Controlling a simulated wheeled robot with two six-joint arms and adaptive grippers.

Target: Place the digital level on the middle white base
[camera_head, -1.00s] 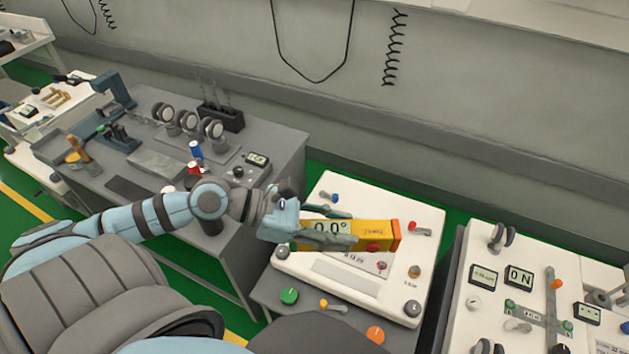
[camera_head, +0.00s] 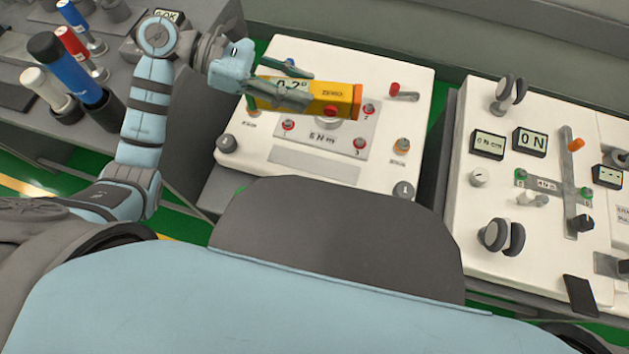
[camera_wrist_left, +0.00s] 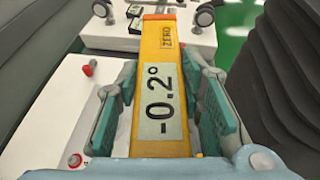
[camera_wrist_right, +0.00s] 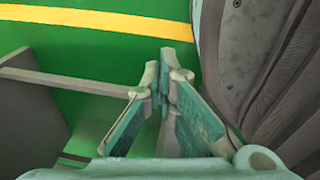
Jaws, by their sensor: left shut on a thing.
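The digital level (camera_head: 343,97) is a yellow-orange bar with an orange end and a display. My left gripper (camera_head: 290,88) is shut on it. In the left wrist view the level (camera_wrist_left: 163,60) lies between the teal fingers and its display reads -0.2°.
Another white base (camera_head: 470,255) with displays, knobs and rollers stands to the right, across a narrow gap. A grey bench (camera_head: 90,155) with blue, red and white-handled tools is at the left. Green floor (camera_wrist_right: 95,50) and a grey bar (camera_wrist_right: 60,80) show in the right wrist view.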

